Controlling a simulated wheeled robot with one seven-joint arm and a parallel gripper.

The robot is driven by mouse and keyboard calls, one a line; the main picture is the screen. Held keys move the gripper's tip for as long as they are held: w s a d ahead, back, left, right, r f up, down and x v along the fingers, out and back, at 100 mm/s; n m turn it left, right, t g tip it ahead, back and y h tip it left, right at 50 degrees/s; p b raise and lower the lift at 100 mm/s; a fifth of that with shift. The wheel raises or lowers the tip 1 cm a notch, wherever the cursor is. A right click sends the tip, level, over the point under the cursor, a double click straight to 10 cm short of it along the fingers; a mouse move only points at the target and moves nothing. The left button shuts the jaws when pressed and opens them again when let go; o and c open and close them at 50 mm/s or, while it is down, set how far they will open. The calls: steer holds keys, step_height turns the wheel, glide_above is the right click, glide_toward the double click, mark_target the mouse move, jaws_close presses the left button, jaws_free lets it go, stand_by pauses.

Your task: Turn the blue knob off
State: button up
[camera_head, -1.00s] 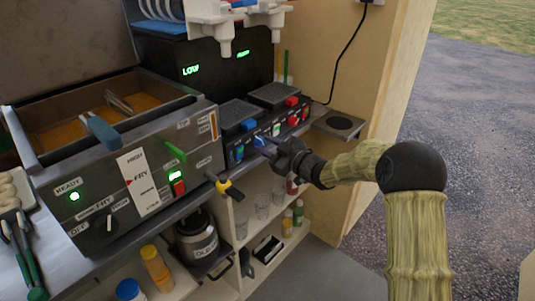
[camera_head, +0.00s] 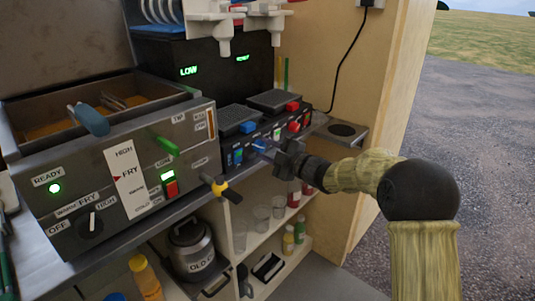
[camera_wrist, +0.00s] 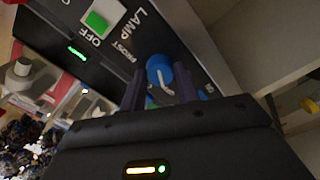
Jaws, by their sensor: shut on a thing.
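The blue knob (camera_wrist: 158,70) is on a dark control panel (camera_wrist: 130,45) in the wrist view, with a white pointer line on its face. My gripper (camera_wrist: 160,88) has its two fingers on either side of the knob and is shut on it. Beside it are a green rocker switch (camera_wrist: 96,22) and the printed words "OFF" and "LAMP". In the head view my gripper (camera_head: 272,150) reaches the front of the black double-plate unit (camera_head: 228,143). There the held knob is mostly hidden by the gripper.
The steel fryer (camera_head: 125,175) stands left of the unit, with a yellow-and-black handle (camera_head: 222,188) sticking out. A red-topped control (camera_head: 292,106) is on the right side of the unit. Shelves below hold glasses (camera_head: 262,215) and bottles (camera_head: 290,238).

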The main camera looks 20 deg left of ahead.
stand_by(0.3)
steer(key=o, duration=1)
steer(key=shift+c, duration=0.2)
steer(key=shift+d, duration=0.1)
steer(key=p+v, duration=0.1)
steer(key=v, duration=1.6)
steer(key=shift+d+p, duration=0.2)
steer(key=shift+p, duration=0.2)
steer(key=shift+s+f, duration=0.1)
